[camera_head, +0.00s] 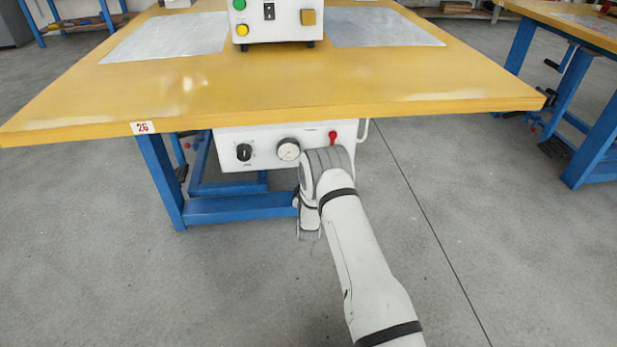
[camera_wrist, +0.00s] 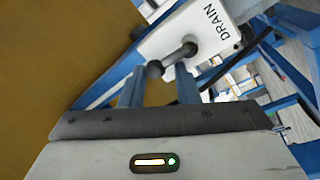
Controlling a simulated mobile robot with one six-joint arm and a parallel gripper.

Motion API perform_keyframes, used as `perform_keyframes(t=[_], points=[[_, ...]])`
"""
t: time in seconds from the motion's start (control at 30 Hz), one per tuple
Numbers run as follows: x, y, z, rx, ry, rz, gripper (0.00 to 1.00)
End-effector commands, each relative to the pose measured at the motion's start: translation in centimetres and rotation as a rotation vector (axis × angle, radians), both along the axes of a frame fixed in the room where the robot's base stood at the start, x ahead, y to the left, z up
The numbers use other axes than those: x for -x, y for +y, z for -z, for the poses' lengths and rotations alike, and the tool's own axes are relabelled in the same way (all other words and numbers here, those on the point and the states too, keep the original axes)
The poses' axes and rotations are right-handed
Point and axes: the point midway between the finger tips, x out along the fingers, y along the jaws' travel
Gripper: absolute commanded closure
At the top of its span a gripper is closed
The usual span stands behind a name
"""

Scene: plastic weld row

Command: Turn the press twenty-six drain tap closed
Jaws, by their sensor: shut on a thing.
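The drain tap handle (camera_wrist: 176,57) is a dark bar with rounded ends in the wrist view. It stands out from a white panel (camera_wrist: 206,31) lettered DRAIN. My gripper (camera_wrist: 157,72) has its two blue-grey fingers on either side of the near end of the handle and is shut on it. In the head view my arm reaches to the white box (camera_head: 265,147) under the table marked 26 (camera_head: 143,128). My wrist covers the lower right of that box there, so the drain tap and my fingertips are hidden.
The yellow tabletop (camera_head: 270,85) overhangs the box. The box front carries a black knob (camera_head: 244,152), a round gauge (camera_head: 288,149) and a red lever (camera_head: 332,136). A blue table leg (camera_head: 160,180) stands at left. Grey floor (camera_head: 470,220) is clear at right.

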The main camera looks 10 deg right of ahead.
Motion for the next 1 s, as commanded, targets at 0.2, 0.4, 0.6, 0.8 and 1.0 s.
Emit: perform_keyframes(t=[0.2,0.4,0.6,0.8,1.0], points=[[0.23,-0.41,0.75,0.042,0.015,0.01,0.94],[0.25,-0.48,0.78,0.048,0.016,0.013,0.94],[0.26,-0.58,0.8,0.048,0.017,0.014,0.94],[0.25,-0.52,0.76,0.047,0.016,0.013,0.58],[0.16,-0.34,0.49,0.046,0.01,0.009,0.49]])
